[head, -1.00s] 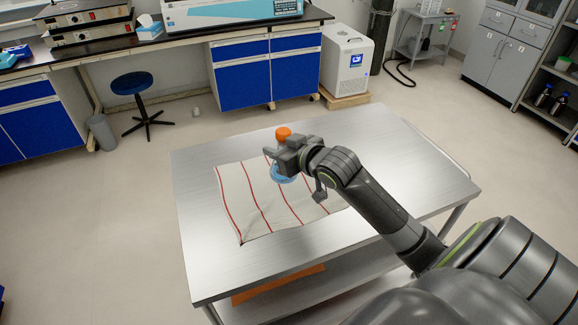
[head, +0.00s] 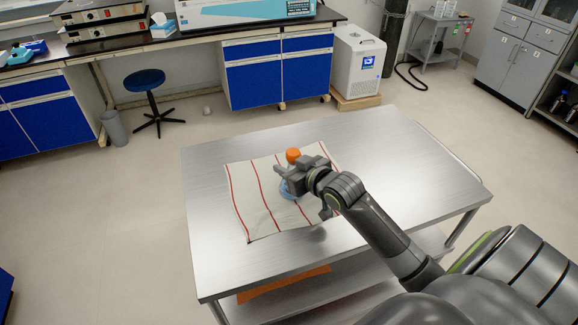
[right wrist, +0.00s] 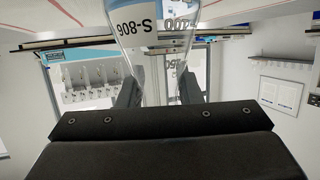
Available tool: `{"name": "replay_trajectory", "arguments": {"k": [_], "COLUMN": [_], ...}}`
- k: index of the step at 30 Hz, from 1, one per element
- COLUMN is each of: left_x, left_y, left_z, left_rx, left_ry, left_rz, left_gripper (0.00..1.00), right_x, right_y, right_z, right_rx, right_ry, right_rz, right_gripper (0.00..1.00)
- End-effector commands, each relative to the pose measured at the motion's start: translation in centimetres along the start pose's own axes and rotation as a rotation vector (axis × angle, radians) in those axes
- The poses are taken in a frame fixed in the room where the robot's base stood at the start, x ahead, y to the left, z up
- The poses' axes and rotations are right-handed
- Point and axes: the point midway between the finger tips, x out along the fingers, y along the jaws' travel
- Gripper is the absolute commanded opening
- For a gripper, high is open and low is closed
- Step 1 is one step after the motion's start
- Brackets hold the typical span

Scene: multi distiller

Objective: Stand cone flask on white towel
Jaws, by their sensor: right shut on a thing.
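My right gripper (head: 288,175) is shut on the flask's neck. In the right wrist view, the clear flask (right wrist: 155,30) appears upside down between the gripper's fingers (right wrist: 158,90); its base is cut off at the top edge. The towel lies slightly wrinkled on the metal table (head: 390,150). My left gripper is out of view.
The metal tabletop is clear around the towel. An orange thing (head: 285,282) lies on the shelf below. A blue stool (head: 145,80), a lab bench with blue cabinets (head: 280,70) and a white box-shaped unit (head: 357,62) stand behind, apart from the table.

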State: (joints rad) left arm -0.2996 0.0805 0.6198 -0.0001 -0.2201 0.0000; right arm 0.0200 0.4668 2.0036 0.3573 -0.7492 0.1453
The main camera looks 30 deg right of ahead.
Motion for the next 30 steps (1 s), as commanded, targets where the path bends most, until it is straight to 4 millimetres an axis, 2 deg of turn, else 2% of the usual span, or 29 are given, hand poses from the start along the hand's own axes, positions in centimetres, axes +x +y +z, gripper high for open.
{"name": "replay_trajectory", "arguments": {"k": [1,3,4,8,17,21,26,30], "left_x": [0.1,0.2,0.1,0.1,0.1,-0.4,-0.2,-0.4], "left_y": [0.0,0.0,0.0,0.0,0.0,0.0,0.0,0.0], "left_z": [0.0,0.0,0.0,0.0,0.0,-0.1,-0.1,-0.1], "left_rx": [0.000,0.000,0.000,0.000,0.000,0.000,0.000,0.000], "left_ry": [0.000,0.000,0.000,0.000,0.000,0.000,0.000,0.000], "left_rz": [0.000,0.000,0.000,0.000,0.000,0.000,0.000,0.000], "left_gripper": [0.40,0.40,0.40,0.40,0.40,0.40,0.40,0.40], "right_x": [0.1,0.2,0.2,0.2,0.1,-0.3,-3.0,-6.2], "right_y": [0.1,0.1,0.1,0.1,0.1,0.1,0.2,0.1], "right_z": [0.8,1.1,1.1,1.0,0.7,-0.5,-0.1,-0.2], "right_rx": [0.004,0.005,0.005,0.005,0.003,0.001,-0.002,-0.002], "right_ry": [-0.014,-0.017,-0.019,-0.018,-0.013,-0.011,-0.013,-0.015], "right_rz": [0.003,0.003,0.004,0.003,0.003,0.003,0.003,0.002], "right_gripper": [0.06,0.06,0.35,0.53,0.54,0.54,0.54,0.54]}}
